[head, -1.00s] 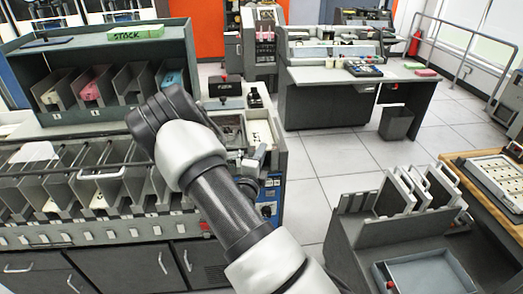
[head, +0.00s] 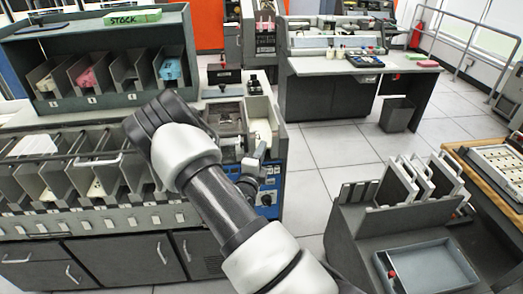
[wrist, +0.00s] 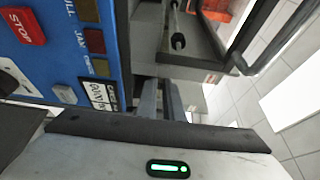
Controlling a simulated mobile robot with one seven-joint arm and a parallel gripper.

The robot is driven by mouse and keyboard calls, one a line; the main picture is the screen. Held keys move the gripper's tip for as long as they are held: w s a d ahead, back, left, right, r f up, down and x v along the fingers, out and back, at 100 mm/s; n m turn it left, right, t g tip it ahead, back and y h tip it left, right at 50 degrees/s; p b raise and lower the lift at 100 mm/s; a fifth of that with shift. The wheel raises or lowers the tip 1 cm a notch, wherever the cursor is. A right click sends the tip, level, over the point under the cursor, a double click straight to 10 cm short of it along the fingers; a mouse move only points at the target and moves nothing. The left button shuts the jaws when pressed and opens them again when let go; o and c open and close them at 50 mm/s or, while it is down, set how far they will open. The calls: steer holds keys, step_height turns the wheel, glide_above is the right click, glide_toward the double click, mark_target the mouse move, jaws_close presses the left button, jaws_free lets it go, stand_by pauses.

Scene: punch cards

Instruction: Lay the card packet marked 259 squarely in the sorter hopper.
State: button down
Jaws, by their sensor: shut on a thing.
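In the head view my arm crosses the middle, and my gripper (head: 252,172) shows small and partly hidden beside the blue control panel (head: 268,192) at the sorter's right end. In the wrist view the grey fingers (wrist: 160,98) are close together near the panel (wrist: 75,45). The gripper is shut on a card packet, but the packet is mostly hidden and no 259 is readable. The dark sorter top (head: 225,117) has a cream slot area (head: 261,131); I cannot tell exactly where the hopper opening is.
Sorter pockets (head: 95,185) line the left front. A grey stand with a tray (head: 428,270) is at the lower right. Tiled floor (head: 335,160) lies open between.

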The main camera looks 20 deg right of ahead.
steer(key=c, duration=1.8)
jaws_free()
steer(key=v, duration=1.7)
steer(key=shift+s+a, duration=0.2)
